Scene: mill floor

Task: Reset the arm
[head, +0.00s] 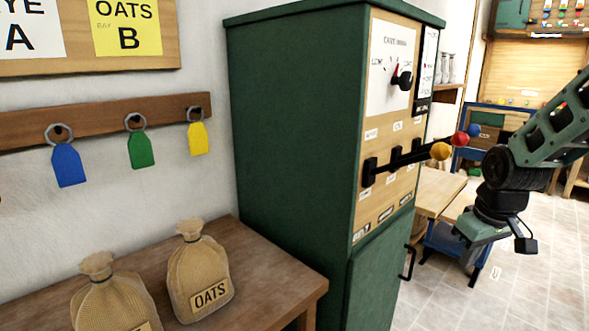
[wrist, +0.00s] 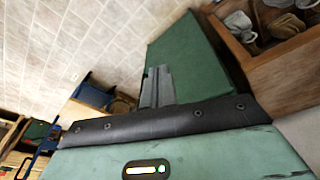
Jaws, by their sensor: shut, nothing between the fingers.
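My arm (head: 550,125) reaches in from the right edge of the head view, bent at a dark joint. My gripper (head: 473,260) hangs below it, pointing down, with nothing held. It is in free air to the right of the green cabinet, apart from the cabinet's levers. In the wrist view the grey fingers (wrist: 157,88) are together and empty, with a green surface and the tiled floor beyond them.
The green cabinet (head: 290,130) has levers with yellow (head: 440,151), red (head: 459,138) and blue (head: 474,130) knobs sticking out, and a dial (head: 402,78). Oats sacks (head: 199,275) stand on a wooden table (head: 275,262). Coloured tags hang from a wall rail (head: 95,118). Tiled floor (head: 535,260) is open at right.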

